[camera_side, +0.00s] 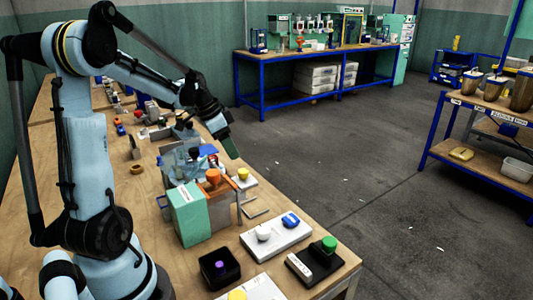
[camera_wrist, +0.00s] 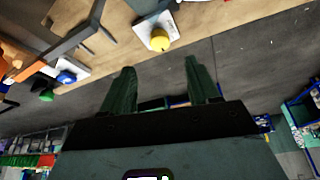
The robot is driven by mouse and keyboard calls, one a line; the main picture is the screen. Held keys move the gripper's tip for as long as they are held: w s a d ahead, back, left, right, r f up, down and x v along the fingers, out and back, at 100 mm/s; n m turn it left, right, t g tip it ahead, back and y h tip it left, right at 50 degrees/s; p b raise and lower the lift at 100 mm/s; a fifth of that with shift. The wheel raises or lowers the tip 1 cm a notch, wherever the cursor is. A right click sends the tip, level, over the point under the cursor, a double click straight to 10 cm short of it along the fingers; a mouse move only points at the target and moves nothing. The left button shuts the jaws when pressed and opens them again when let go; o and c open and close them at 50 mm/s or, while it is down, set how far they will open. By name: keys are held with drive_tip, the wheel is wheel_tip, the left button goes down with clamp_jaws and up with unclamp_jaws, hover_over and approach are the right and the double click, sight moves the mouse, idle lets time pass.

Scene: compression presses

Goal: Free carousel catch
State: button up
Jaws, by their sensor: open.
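My gripper (camera_side: 231,147) is open and empty, raised above the far edge of the workbench in the side view. Its two dark green fingers stand apart in the wrist view (camera_wrist: 158,66), with only bench edge and floor behind them. A yellow knob (camera_side: 243,174) on a white base sits near the bench edge, below my gripper; the knob also shows beyond the fingers in the wrist view (camera_wrist: 160,42).
A white box with a blue knob (camera_side: 290,219), a black box with a green button (camera_side: 329,243) and a black box with a purple knob (camera_side: 219,268) stand at the near end of the workbench (camera_side: 165,258). Clear-looking and metal parts crowd the middle.

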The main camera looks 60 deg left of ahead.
sight(244, 170)
drive_tip(key=x, duration=0.9)
drive_tip(key=shift+r, duration=0.1)
drive_tip(key=c, duration=1)
